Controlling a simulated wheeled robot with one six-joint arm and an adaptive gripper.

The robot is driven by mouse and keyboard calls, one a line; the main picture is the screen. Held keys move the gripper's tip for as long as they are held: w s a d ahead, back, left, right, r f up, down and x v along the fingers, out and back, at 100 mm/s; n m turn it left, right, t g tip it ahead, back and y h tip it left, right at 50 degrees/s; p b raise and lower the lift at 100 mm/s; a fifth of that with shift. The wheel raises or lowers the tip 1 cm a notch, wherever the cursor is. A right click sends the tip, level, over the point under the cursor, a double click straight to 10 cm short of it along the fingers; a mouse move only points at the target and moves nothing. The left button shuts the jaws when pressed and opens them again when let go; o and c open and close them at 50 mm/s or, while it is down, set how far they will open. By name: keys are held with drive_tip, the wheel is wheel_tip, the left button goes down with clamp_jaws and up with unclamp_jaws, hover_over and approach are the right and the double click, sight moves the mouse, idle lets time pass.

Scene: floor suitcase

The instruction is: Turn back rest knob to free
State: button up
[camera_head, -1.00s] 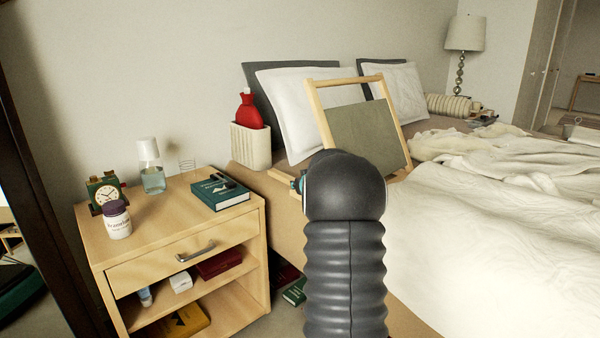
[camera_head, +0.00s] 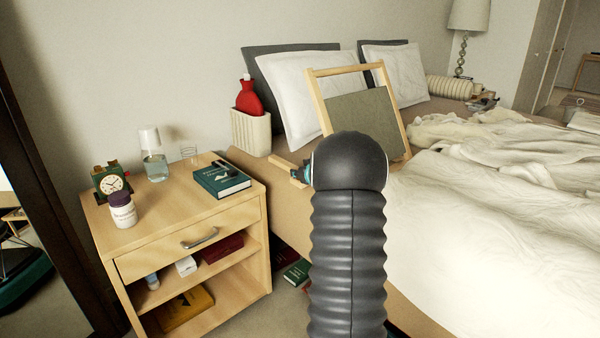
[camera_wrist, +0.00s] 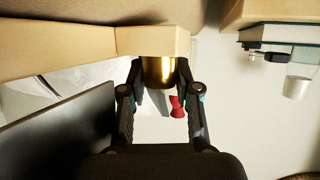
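The back rest (camera_head: 362,118) leans on the bed, a pale wooden frame with a grey-green panel. In the wrist view, which is upside down, a brass-coloured knob (camera_wrist: 158,72) sits against a pale wooden piece (camera_wrist: 152,41). My gripper (camera_wrist: 160,72) has one finger on each side of the knob, both very close to it. I cannot tell whether the fingers touch it. In the head view my arm hides the knob and most of the gripper. The back rest's dark panel also shows at lower left in the wrist view (camera_wrist: 60,125).
A nightstand (camera_head: 225,222) stands at the left with a book (camera_head: 222,182), clock (camera_head: 113,182), jar (camera_head: 122,210) and carafe (camera_head: 153,158). A white holder (camera_head: 251,132) with a red hot-water bottle (camera_head: 248,98) stands behind. Pillows (camera_head: 295,85) and rumpled bedding (camera_head: 490,190) cover the bed.

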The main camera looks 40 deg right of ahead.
drive_tip(key=o, duration=0.3)
drive_tip(key=shift+o, duration=0.2)
drive_tip(key=v, duration=1.2)
drive_tip(key=shift+a, duration=0.1)
